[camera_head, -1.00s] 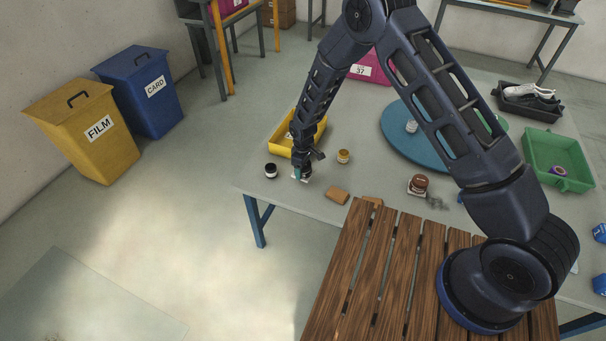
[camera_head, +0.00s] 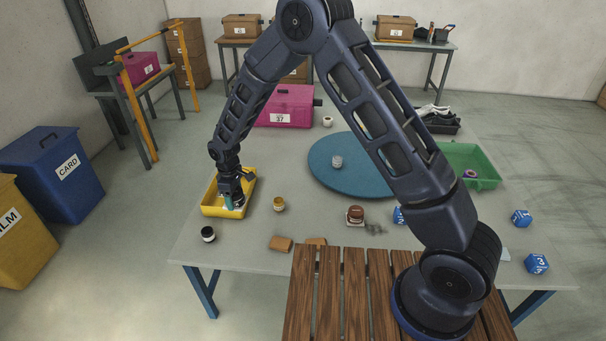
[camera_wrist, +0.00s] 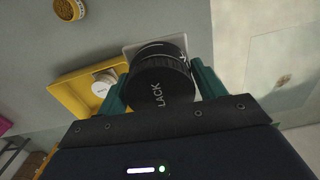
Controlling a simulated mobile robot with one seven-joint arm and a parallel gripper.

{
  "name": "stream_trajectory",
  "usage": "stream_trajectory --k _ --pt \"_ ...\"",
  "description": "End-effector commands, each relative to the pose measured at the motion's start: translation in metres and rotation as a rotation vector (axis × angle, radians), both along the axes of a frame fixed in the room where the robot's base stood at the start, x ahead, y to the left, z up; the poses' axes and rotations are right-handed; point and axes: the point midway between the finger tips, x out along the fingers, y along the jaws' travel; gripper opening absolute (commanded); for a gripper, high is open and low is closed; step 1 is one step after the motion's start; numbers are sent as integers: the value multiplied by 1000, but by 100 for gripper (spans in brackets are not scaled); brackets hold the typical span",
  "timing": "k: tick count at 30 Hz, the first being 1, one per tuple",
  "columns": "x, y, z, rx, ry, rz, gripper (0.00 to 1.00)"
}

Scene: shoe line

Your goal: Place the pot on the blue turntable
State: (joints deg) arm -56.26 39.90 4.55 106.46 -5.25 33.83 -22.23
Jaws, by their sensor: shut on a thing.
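My gripper (camera_head: 232,203) is shut on a black-lidded pot (camera_wrist: 160,82). In the head view the gripper is at the yellow tray (camera_head: 209,208) on the table's left and mostly hides the pot. The round blue turntable (camera_head: 365,182) lies to the right, apart from the gripper. A small pale pot (camera_head: 337,161) stands on it, leaving most of its top bare. My arm covers its right edge.
A black-lidded jar (camera_head: 208,234), a yellow-lidded jar (camera_head: 279,204) and a brown-lidded jar (camera_head: 355,214) stand on the table. A pink box (camera_head: 287,104) stands behind, and a green crate (camera_head: 478,162) is at the right. A white round item (camera_wrist: 104,82) lies in the yellow tray.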

Motion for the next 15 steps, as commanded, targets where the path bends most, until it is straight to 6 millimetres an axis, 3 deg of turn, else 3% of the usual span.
stream_trajectory --k 4,7,15 --pt "11 -3 1 1 -1 -23 20" --pt "31 -9 2 1 -1 -67 20" --pt "124 -44 6 1 -2 -272 20"
